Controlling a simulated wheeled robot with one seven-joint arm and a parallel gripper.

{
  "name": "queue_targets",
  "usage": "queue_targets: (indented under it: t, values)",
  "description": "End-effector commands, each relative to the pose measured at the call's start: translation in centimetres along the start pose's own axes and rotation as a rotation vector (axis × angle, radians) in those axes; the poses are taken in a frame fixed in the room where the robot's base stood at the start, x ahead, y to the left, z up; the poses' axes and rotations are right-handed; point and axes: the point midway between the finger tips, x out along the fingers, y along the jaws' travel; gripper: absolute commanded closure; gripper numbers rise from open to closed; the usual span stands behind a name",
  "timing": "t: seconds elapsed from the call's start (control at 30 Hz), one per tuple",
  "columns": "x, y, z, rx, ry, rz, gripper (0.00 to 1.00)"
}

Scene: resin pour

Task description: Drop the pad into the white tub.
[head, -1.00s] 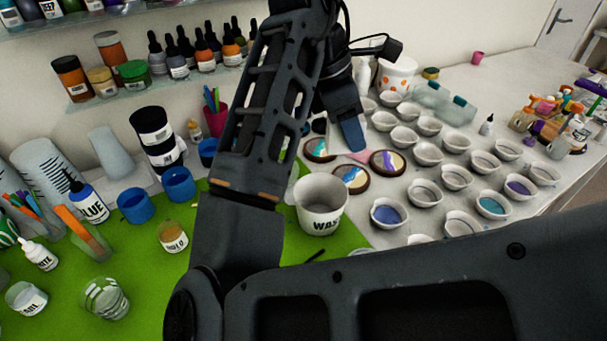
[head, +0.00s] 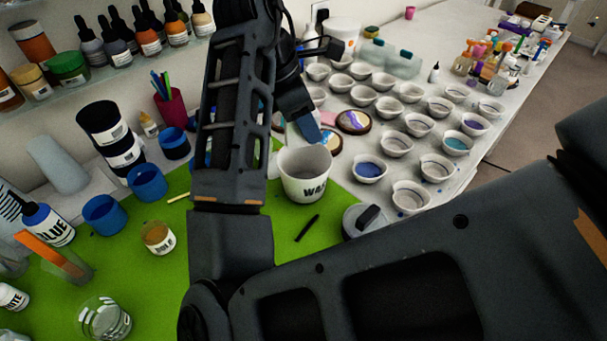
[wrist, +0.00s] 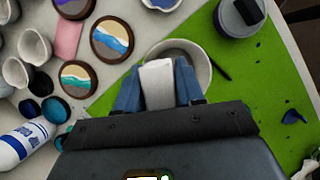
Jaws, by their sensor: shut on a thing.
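The white tub (head: 306,180), lettered "WAS…", stands upright and open on the green mat in the head view. My gripper (head: 310,132) has blue fingers and is beyond the tub's far rim there; the pad is hidden in that view. In the wrist view my gripper (wrist: 157,80) is shut on the white pad (wrist: 158,88), which sits between the two blue fingers. The tub (wrist: 204,66) lies just behind the fingers in that view, partly covered by them. The pad appears over or near the tub's edge; its height above it is hard to tell.
Round painted coasters (wrist: 112,38) and a pink piece (wrist: 69,38) lie beside the tub. Several small white cups (head: 397,144) fill the table to the right. A grey-lidded jar (head: 362,220) and a black stick (head: 307,228) are near the tub. Blue cups (head: 147,182) stand left.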

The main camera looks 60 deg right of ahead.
Motion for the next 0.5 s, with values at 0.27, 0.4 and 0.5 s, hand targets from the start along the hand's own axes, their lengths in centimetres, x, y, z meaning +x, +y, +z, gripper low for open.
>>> queue_targets:
  t: [0.27, 0.4, 0.5]
  values:
    - [-0.03, 0.0, 0.01, 0.0, 0.0, 0.0, 0.51]
    - [-0.04, 0.0, 0.01, 0.0, 0.0, 0.0, 0.38]
    - [-0.04, 0.0, 0.01, 0.0, 0.0, 0.0, 0.33]
